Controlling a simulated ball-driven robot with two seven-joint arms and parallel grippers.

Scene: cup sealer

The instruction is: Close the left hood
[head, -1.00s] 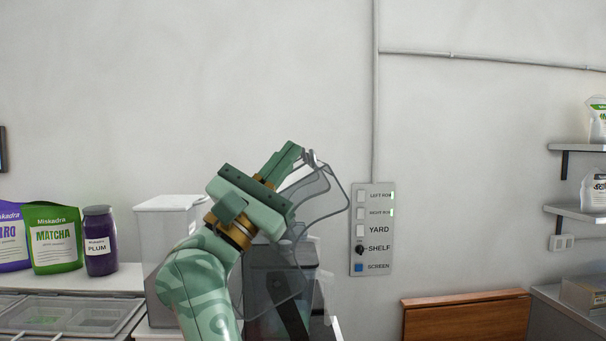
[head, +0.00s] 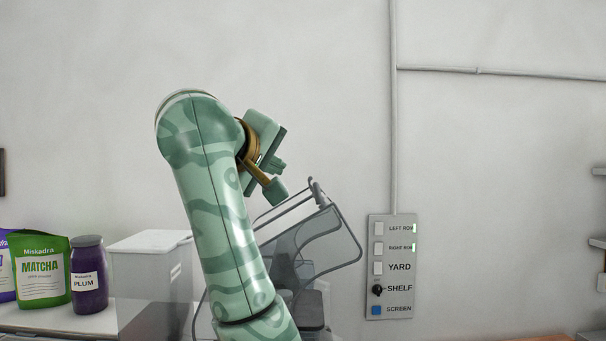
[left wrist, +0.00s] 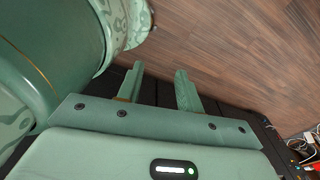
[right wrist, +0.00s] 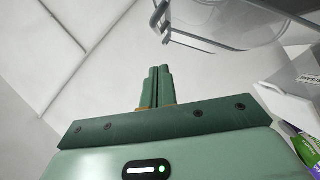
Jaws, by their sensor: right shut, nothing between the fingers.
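A clear grey hood (head: 325,245) stands raised and tilted over a dark machine (head: 312,315), right of my right forearm in the head view. Its top has a bar-like handle (head: 318,192). It also shows at the top of the right wrist view (right wrist: 235,22). My right gripper (head: 277,180) is shut and empty, just left of the handle and apart from it. Its closed fingers show in the right wrist view (right wrist: 156,72). My forearm hides the machine's left part. I cannot tell whether a second hood is there. My left gripper (left wrist: 158,74) is open and empty above the wooden floor.
A white lidded container (head: 145,245) stands left of my forearm. A plum jar (head: 88,275) and a green matcha bag (head: 42,270) stand farther left. A switch panel (head: 391,267) is on the wall to the right. The wall space above the hood is clear.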

